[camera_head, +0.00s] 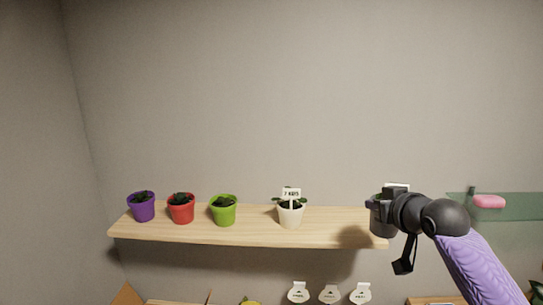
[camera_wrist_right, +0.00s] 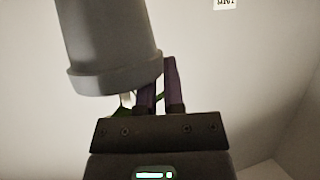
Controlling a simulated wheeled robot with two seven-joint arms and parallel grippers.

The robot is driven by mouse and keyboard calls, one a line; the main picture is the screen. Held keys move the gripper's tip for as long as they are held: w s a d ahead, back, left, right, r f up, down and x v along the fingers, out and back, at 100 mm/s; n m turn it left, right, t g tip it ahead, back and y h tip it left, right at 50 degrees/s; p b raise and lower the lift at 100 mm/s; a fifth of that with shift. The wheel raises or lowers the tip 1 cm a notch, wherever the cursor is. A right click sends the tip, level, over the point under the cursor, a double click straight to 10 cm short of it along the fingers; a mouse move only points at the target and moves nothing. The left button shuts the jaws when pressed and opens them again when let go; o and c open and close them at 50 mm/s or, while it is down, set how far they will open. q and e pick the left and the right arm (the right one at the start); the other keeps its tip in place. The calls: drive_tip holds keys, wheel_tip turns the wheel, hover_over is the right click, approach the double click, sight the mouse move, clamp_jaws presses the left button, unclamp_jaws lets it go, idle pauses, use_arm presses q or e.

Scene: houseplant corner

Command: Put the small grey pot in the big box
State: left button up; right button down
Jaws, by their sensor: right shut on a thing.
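The small grey pot (camera_wrist_right: 108,40) fills the upper left of the right wrist view, its rim towards my right gripper (camera_wrist_right: 160,82). The dark purple fingers are close together at the rim, shut on the pot; the exact contact is partly hidden. A bit of green leaf and a pale tag show beside the fingers. In the head view the grey pot (camera_head: 381,219) is at the right end of the shelf, with my right gripper (camera_head: 391,200) at it. I cannot tell if it touches the shelf. My left gripper is not in view. The big box cannot be identified for sure.
A wooden shelf (camera_head: 255,233) holds a purple pot (camera_head: 141,211), a red pot (camera_head: 181,213), a green pot (camera_head: 223,214) and a white pot (camera_head: 290,217) with a label. A pink object (camera_head: 489,201) sits on a green glass shelf (camera_head: 520,207). Brown cardboard-like edges (camera_head: 127,295) show at bottom left.

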use_arm(q)
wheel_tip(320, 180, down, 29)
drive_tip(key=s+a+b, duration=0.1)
drive_tip(key=b, duration=2.7)
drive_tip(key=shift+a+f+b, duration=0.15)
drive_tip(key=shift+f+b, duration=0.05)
drive_tip(key=shift+b, duration=0.15)
use_arm(e)
drive_tip(key=s+a+f+n+g+y, duration=0.2)
drive_tip(key=s+f, duration=0.5)
drive_tip(key=f, duration=0.5)
drive_tip(key=s+a+f+n+g+y, duration=0.2)
drive_tip(key=s+f, duration=0.5)
drive_tip(key=f, duration=0.5)
drive_tip(key=s+a+f+n+g+y, duration=0.1)
drive_tip(key=s+a+f+n+y, duration=0.2)
drive_tip(key=s+f, duration=0.4)
wheel_tip(320, 180, down, 5)
drive_tip(key=shift+s+a+f+n+g+y, duration=0.25)
drive_tip(key=shift+s+n+g+y, duration=0.15)
drive_tip(key=shift+n+y, duration=0.3)
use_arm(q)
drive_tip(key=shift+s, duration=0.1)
use_arm(e)
drive_tip(key=shift+w, duration=0.1)
